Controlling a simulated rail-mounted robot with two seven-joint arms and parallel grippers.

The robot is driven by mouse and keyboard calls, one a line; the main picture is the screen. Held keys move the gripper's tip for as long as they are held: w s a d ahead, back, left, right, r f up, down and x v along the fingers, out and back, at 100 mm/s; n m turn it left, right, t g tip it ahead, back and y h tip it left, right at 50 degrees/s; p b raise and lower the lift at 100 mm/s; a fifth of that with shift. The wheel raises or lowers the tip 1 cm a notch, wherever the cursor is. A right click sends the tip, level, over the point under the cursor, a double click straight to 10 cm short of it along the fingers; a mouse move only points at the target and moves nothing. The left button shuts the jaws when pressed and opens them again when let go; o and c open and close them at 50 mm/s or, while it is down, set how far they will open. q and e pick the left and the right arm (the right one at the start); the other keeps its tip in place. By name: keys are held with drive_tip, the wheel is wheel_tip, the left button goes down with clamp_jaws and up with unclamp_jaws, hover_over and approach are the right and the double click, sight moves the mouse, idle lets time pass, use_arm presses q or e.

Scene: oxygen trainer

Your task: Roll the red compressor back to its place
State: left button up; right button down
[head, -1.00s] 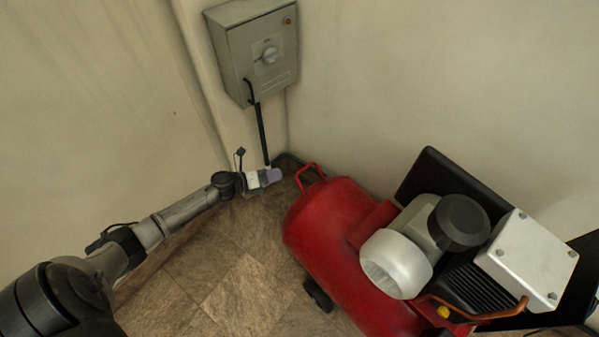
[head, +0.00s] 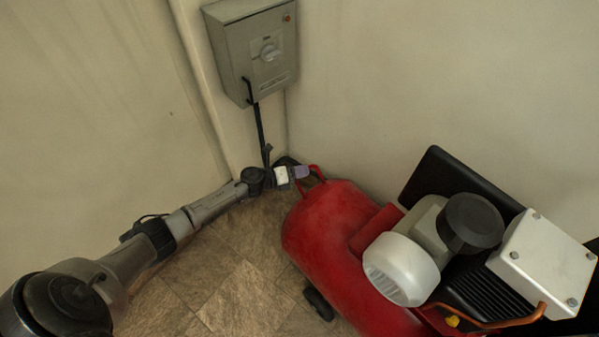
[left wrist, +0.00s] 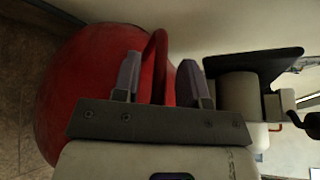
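The red compressor (head: 330,245) stands on the floor at the lower middle of the head view, with a grey motor and black parts on top. Its red tank also fills much of the left wrist view (left wrist: 75,100). Its red handle (head: 316,171) is at the end near the wall corner. My left gripper (head: 302,172) is at this handle. In the left wrist view its two fingers (left wrist: 158,82) are apart, with the red handle bar (left wrist: 157,58) between them and gaps on both sides. My right gripper is not in view.
Walls meet close behind the handle. Tiled floor (head: 235,280) is clear left of the compressor.

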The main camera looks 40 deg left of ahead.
use_arm(q)
drive_tip(key=shift+c, duration=0.2)
clamp_jaws()
drive_tip(key=shift+d+r, duration=0.1)
